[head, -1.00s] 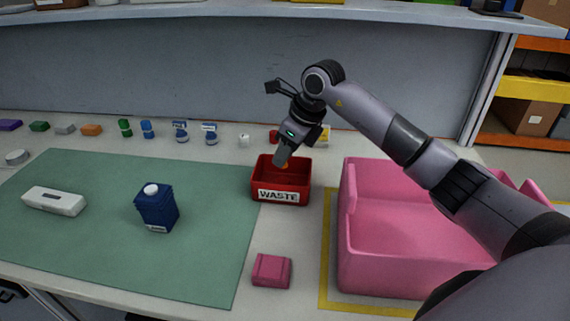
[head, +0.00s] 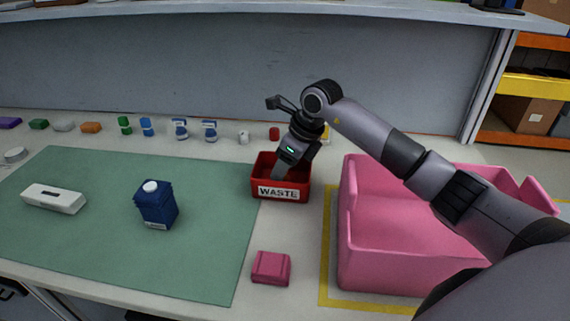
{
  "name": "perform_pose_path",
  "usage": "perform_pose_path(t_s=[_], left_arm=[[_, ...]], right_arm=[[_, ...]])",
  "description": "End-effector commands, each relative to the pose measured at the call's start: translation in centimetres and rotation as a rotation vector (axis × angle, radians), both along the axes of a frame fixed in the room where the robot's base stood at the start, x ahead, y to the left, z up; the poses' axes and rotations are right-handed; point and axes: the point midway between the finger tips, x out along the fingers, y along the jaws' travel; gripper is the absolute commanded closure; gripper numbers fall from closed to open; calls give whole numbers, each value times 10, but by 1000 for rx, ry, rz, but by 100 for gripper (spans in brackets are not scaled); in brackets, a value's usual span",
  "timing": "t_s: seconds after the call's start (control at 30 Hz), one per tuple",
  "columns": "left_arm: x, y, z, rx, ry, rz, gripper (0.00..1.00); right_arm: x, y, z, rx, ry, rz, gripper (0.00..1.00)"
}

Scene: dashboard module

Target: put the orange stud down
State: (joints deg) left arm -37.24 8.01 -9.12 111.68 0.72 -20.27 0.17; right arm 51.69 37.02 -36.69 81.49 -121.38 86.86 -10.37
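My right gripper (head: 277,176) points down into the red bin labelled WASTE (head: 285,192), its fingertips below the rim. The orange stud does not show now; the fingers and bin wall may hide it. I cannot tell whether the fingers still hold it or whether it lies in the bin. My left gripper is not in view.
A pink crate (head: 395,262) stands right of the bin, under my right arm. A pink block (head: 271,268) lies in front. The green mat (head: 105,235) holds a blue carton (head: 156,207) and a white case (head: 54,198). Small coloured parts, including an orange block (head: 91,128), line the back.

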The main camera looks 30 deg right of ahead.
Motion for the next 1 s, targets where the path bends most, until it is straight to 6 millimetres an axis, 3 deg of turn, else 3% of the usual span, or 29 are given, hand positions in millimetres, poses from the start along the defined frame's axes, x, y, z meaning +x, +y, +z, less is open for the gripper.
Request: perform_pose_path(t_s=[0.17, 0.33, 0.73, 1.0], left_arm=[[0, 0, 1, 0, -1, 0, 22], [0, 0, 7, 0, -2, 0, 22], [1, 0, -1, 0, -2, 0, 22], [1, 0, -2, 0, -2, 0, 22]], right_arm=[[0, 0, 1, 0, 0, 0, 51], [-1, -1, 15, -1, -4, 0, 51], [-28, -21, 93, -1, -6, -1, 51], [-37, -26, 118, 0, -1, 0, 51]])
